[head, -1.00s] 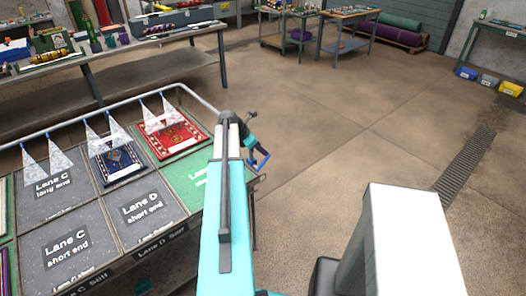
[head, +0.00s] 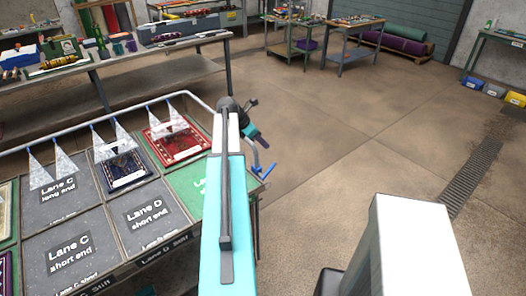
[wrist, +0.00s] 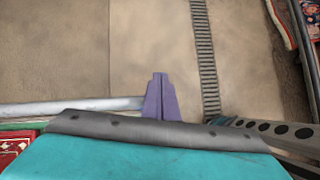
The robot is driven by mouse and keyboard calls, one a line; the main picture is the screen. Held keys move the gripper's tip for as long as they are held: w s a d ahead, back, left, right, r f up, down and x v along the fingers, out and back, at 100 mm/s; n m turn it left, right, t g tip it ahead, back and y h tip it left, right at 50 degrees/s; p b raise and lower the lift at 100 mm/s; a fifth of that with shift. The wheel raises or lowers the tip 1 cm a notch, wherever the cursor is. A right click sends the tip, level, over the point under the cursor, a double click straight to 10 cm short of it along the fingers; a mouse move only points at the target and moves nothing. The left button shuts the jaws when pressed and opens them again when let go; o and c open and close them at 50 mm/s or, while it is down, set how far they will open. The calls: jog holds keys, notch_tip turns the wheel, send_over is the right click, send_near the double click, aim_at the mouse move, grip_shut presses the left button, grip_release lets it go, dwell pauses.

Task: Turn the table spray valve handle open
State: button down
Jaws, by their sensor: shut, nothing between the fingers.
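The blue valve handle (head: 265,170) sits at the right corner of the spray table (head: 150,262), at the end of the grey spray pipe (head: 60,141). White spray cones (head: 125,142) hang from several nozzles on the pipe. My gripper (head: 262,141) is shut and empty, just above the handle; a small gap seems to show, but contact is hard to judge. In the wrist view my purple fingers (wrist: 160,80) are together, over the floor. The pipe (wrist: 80,106) runs in from the left and passes out of sight at the fingers. The handle is hidden there.
A red rug (head: 178,140) and a blue rug (head: 125,168) lie on the table near the pipe. A cluttered workbench (head: 165,42) stands behind. Open floor (head: 370,130) with a drain grate (head: 470,175) lies to the right.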

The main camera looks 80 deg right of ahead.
jog(key=shift+w+d+r+b, duration=0.1)
jog(key=shift+r+b, duration=0.15)
jog(key=shift+r, duration=0.7)
jog(key=shift+w+d+r+b, duration=0.1)
jog(key=shift+r+b, duration=0.1)
jog(key=shift+r, duration=0.7)
jog(key=shift+s, duration=0.2)
